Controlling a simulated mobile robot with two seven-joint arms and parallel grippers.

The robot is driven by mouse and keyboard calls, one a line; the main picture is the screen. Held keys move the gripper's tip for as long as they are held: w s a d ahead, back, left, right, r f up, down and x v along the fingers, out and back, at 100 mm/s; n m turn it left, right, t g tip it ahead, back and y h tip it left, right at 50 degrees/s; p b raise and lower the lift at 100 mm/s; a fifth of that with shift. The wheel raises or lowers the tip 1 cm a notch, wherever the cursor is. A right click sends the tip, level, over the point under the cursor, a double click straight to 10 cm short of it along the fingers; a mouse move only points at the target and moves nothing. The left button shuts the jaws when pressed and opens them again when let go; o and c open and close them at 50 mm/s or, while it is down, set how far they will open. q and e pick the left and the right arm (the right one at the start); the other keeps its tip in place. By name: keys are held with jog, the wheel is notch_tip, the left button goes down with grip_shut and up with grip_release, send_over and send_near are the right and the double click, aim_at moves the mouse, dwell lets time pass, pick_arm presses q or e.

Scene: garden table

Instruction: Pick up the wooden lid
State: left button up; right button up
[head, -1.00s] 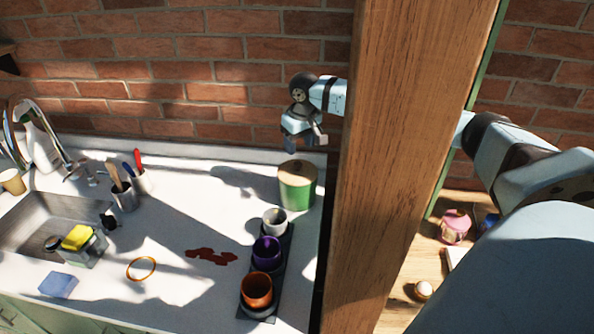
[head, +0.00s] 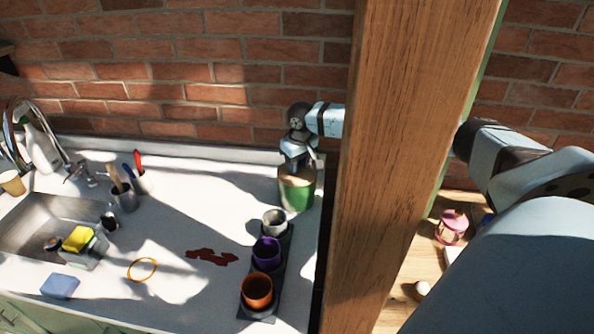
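The wooden lid (head: 290,182) sits on top of the green canister (head: 296,197) at the back right of the white counter. My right gripper (head: 297,167) reaches around behind the wooden post and points down right over the lid. Its fingers are at the lid's top and partly cover it. They are too small and overlapped to tell whether they are open, or shut on the lid's knob. My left gripper is not in view.
A wooden post (head: 400,160) stands in front of my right arm. A dark tray (head: 283,250) holds a white cup, a purple cup (head: 266,252) and an orange cup (head: 257,290) in front of the canister. A dark red spill (head: 211,257) marks the counter.

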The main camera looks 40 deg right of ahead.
jog(key=c, duration=0.5)
